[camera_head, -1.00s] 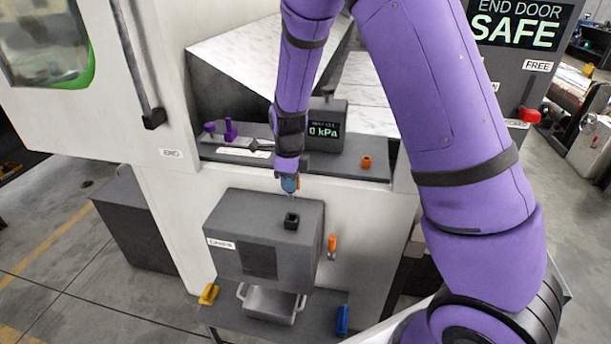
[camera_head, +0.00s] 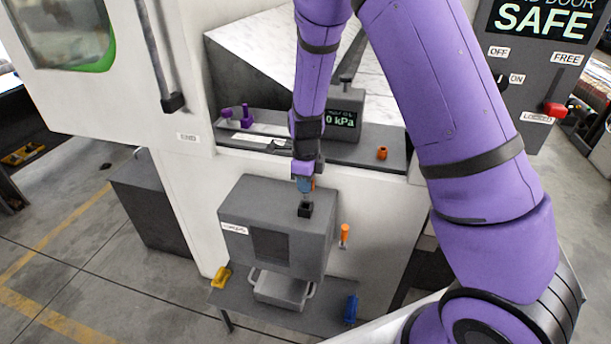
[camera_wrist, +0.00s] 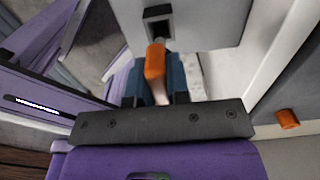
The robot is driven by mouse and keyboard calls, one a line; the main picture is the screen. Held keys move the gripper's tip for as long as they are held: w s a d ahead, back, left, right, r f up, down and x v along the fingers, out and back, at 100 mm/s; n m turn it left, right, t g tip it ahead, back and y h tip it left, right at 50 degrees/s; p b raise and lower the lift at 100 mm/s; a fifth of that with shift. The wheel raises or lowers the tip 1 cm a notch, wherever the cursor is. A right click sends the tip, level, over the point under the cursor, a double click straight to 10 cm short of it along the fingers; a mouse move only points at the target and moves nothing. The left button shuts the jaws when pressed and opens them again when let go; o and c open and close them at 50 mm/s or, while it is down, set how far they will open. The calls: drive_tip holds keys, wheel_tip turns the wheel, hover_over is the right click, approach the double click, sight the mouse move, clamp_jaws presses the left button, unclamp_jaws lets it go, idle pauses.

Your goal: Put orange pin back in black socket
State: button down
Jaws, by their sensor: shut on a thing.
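The black socket (camera_head: 305,209) stands on top of the grey box, and its square opening (camera_wrist: 158,28) shows in the wrist view. My gripper (camera_head: 305,188) is just above the socket, pointing down. In the wrist view its blue fingers (camera_wrist: 156,84) are shut on the orange pin (camera_wrist: 155,62). The pin's far end reaches towards the socket opening; whether it touches or enters cannot be told.
An orange ring-like piece (camera_head: 382,153), purple knobs (camera_head: 246,114) and a gauge box (camera_head: 343,118) are on the ledge behind. A yellow (camera_head: 221,277) and a blue piece (camera_head: 350,308) flank the tray (camera_head: 281,289).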

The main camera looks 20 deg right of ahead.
sight(305, 198)
drive_tip(key=shift+f, duration=0.75)
drive_tip(key=shift+f, duration=2)
idle(1.2)
drive_tip(key=c, duration=1)
unclamp_jaws()
wheel_tip(305, 198, up, 10)
drive_tip(key=shift+r, duration=0.35)
